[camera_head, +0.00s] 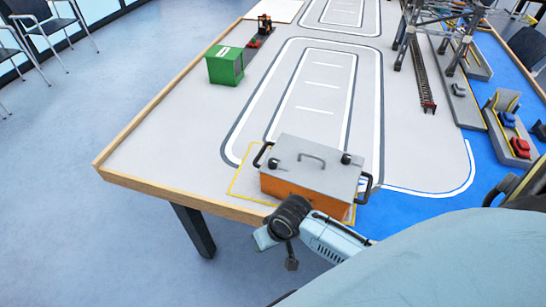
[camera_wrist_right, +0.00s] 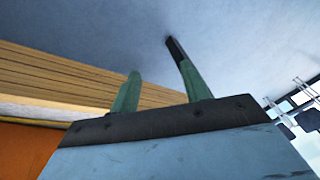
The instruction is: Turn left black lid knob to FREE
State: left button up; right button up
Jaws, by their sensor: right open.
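An orange box (camera_head: 285,189) with a grey lid (camera_head: 310,173) stands at the table's near edge. The left black knob (camera_head: 272,163) is at the lid's left side, and another black knob (camera_head: 346,158) is at its right. The marking and setting of the left knob are too small to read. My right arm's wrist lies in front of the box, low at the table edge. In the right wrist view my right gripper (camera_wrist_right: 152,58) is open and empty, its fingers apart, with an orange surface (camera_wrist_right: 22,150) at the left. My left gripper is not in view.
The box has black side handles (camera_head: 365,188) and a grey lid handle (camera_head: 312,157). A green container (camera_head: 224,66) stands farther left on the table. Crane frames (camera_head: 430,30) and small vehicles (camera_head: 520,147) occupy the right. The road-marked middle (camera_head: 318,98) is clear.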

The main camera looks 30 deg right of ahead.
jog(key=w+r+m, duration=0.1)
jog(key=w+r, duration=0.4)
jog(key=m+g+h, duration=0.2)
jog(key=m+g, duration=0.1)
jog(key=m, duration=0.7)
send_near(273, 161)
pick_arm(q)
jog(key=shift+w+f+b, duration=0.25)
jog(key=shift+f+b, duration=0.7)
jog(key=shift+b, duration=0.05)
pick_arm(e)
notch_tip(273, 161, down, 9)
jog(key=shift+s+d+r, duration=0.1)
jog(key=shift+r, duration=0.05)
jog(key=shift+c, duration=0.4)
